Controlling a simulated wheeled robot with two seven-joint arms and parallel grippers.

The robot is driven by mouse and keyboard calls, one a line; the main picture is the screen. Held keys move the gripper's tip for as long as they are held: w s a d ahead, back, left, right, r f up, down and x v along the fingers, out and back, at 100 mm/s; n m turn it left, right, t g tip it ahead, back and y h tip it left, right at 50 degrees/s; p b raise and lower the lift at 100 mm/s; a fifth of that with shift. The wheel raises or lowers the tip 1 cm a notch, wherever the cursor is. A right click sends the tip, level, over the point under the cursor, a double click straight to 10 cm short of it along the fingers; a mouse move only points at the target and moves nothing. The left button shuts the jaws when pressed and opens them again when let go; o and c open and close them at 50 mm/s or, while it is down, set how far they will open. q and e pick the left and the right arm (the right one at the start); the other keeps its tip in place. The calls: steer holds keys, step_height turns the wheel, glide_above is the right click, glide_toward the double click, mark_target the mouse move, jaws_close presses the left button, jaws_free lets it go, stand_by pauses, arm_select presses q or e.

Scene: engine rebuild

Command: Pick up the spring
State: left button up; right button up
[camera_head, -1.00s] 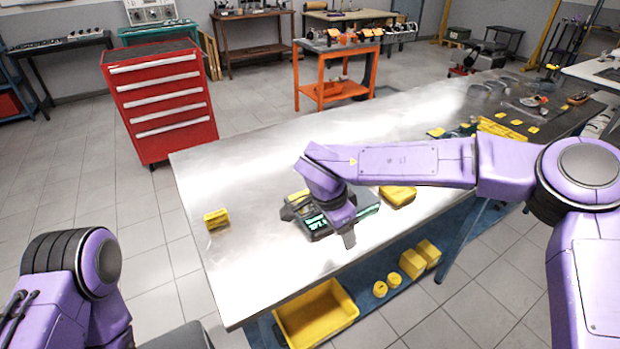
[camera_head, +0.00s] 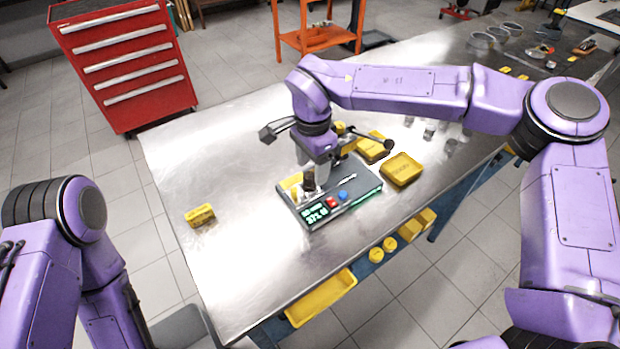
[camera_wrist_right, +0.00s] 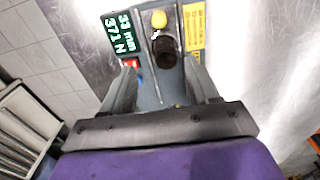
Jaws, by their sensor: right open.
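The spring (camera_head: 309,181) appears as a small dark coil standing upright on a grey tester with a green-lit display (camera_head: 318,214). In the right wrist view the spring (camera_wrist_right: 165,52) sits on the tester (camera_wrist_right: 148,88), just below a yellow knob (camera_wrist_right: 158,19). My right gripper (camera_head: 312,177) points down at the tester, partly hiding the spring in the head view. Its open fingers (camera_wrist_right: 161,68) lie to either side of the spring in the wrist view, with gaps visible. Whether they are level with it is unclear. My left gripper is out of view.
A small yellow block (camera_head: 200,215) lies to the left. Red and blue buttons (camera_head: 337,198) are on the tester. The bench's left part is mostly clear.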

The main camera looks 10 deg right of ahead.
mark_target(309, 174)
steer(key=f, duration=0.3)
steer(key=w+f, duration=0.1)
steer(key=shift+w+a+f+p, duration=0.1)
steer(key=shift+a+f+p, duration=0.1)
steer(key=shift+a+p, duration=0.15)
steer(key=shift+s+d+r, duration=0.1)
steer(key=shift+s, duration=0.2)
steer(key=c, duration=1.1)
